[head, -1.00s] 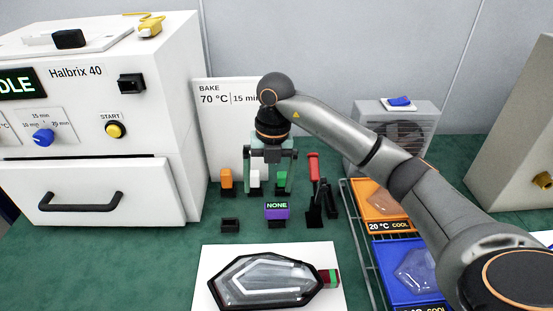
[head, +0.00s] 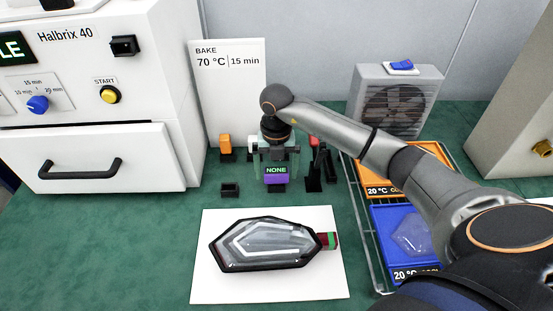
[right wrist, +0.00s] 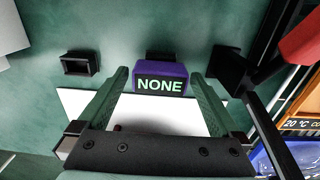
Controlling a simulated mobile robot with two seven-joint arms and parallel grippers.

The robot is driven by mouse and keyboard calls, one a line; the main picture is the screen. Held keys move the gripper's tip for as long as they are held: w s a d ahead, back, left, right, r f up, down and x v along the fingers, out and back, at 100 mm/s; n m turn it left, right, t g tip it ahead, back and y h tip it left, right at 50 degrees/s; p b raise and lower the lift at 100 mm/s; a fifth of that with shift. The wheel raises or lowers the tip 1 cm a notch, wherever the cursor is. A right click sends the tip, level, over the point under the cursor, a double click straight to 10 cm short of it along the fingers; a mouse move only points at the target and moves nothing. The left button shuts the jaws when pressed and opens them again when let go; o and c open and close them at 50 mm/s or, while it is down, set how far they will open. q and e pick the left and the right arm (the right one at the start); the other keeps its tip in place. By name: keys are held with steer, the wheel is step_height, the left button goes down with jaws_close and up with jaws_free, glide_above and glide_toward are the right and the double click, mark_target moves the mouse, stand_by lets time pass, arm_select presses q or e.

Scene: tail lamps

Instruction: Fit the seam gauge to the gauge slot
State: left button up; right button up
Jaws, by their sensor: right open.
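The purple block with a screen reading NONE, which looks like the seam gauge (head: 276,180), stands on a dark base behind the white sheet; it also shows in the right wrist view (right wrist: 160,78). My right gripper (head: 276,165) points down over it, open, with one finger on each side of the block and gaps showing in the right wrist view (right wrist: 162,105). A small empty black socket (head: 230,190), possibly the gauge slot, sits left of the block; it also shows in the right wrist view (right wrist: 80,63). My left gripper is not in view.
A tail lamp (head: 265,244) lies on the white sheet (head: 215,290) in front. An orange tool (head: 225,142) and a red-handled tool (right wrist: 302,40) stand close by. A wire rack with orange and blue trays (head: 390,220) is on the right. Green table is free at left.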

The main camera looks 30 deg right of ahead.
mark_target(276, 170)
steer(key=shift+f, duration=0.2)
steer(key=c, duration=1.4)
steer(key=shift+r, duration=0.15)
steer(key=shift+r, duration=0.1)
steer(key=shift+r+p, duration=1.15)
steer(key=shift+r, duration=0.2)
steer(key=shift+r+p, duration=1)
